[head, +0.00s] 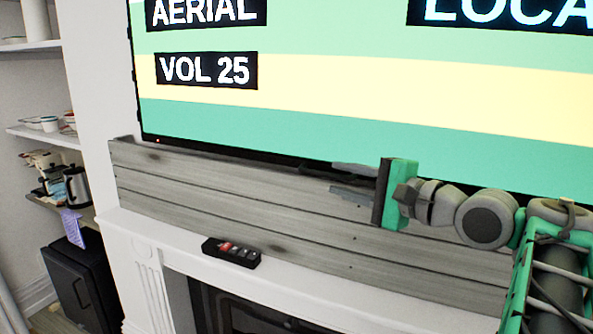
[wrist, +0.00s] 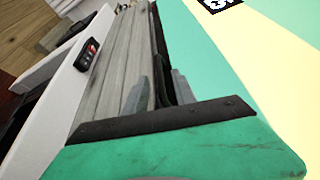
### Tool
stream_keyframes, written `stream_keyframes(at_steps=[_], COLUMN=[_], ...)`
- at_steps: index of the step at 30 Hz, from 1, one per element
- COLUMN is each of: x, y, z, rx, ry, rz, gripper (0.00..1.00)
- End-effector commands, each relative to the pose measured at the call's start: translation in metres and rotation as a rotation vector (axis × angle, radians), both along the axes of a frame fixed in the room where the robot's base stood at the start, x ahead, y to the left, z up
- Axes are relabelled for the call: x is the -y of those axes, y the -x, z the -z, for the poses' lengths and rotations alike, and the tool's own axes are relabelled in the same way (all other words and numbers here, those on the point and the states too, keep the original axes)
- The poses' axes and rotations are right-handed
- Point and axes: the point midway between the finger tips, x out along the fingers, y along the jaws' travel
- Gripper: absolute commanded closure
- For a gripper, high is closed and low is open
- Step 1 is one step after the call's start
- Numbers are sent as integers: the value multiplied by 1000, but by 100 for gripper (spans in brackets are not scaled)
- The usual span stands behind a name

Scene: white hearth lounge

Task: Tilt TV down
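The TV (head: 340,130) is on, showing green and yellow bands with white words on black. Its dark lower edge runs just above the grey wood panel in the head view. My gripper (head: 345,181) is at this edge, pointing left along it, with its two grey fingers apart. In the wrist view, the TV (wrist: 225,70) fills the right side. One finger of my gripper (wrist: 158,92) is over the wood side and the other over the screen side, with the dark edge between them. I cannot tell whether either finger touches the TV.
The grey plank panel (head: 220,190) stands behind a white mantel (head: 180,240). A black remote-like box with a red button (head: 231,252) lies on the mantel. The fireplace opening (head: 240,312) is below. Shelves with kitchen items (head: 48,133) are at the left.

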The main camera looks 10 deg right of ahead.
Motion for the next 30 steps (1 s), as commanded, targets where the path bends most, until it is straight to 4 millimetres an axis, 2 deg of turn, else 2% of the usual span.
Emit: stream_keyframes(at_steps=[9, 13, 20, 30], x=[-48, -63, -71, -61], y=[-56, -72, -80, -73], z=[8, 13, 18, 15], rx=[-7, -13, -19, -13], ry=[7, 19, 28, 20], rz=[-23, -17, -14, -12], gripper=[68, 68, 68, 96])
